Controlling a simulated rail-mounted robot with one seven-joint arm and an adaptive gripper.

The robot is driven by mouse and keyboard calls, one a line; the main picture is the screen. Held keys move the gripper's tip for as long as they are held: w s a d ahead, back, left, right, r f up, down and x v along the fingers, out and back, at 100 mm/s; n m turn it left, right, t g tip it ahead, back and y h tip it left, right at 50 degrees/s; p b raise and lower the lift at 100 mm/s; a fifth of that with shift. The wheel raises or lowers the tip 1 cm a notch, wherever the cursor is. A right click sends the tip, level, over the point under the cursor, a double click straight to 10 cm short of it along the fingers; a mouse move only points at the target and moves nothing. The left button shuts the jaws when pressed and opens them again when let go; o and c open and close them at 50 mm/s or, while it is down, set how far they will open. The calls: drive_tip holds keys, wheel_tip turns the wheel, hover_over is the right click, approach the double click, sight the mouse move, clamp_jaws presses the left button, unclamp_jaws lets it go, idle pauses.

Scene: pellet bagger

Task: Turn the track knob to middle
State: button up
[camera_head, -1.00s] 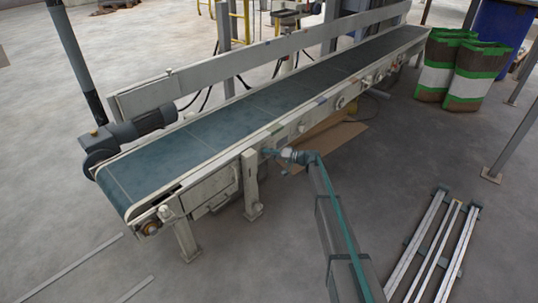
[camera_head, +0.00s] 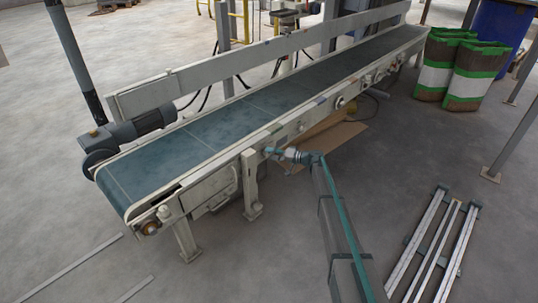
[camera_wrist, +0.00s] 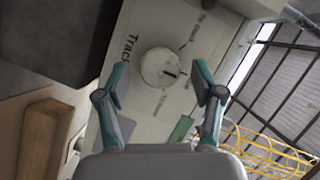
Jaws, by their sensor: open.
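The track knob (camera_wrist: 160,68) is a round, pale knob on a light panel (camera_wrist: 146,124) in the wrist view, with the word "Track" printed to its left. A dark mark shows on the knob's face right of its centre. My gripper (camera_wrist: 164,86) is open, with one teal finger on each side of the knob. The fingers look apart from the knob; how far off in depth I cannot tell. In the head view my gripper (camera_head: 270,151) is at the near side of the conveyor (camera_head: 207,133), and the knob cannot be made out there.
A grey motor (camera_head: 140,123) sits at the conveyor's left end. Green-and-brown bags (camera_head: 474,75) stand at the back right. Metal rails (camera_head: 440,243) lie on the floor at the right. A flat brown sheet (camera_head: 335,139) lies under the conveyor.

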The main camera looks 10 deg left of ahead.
drive_tip(key=v, duration=1)
drive_tip(key=shift+r, duration=0.1)
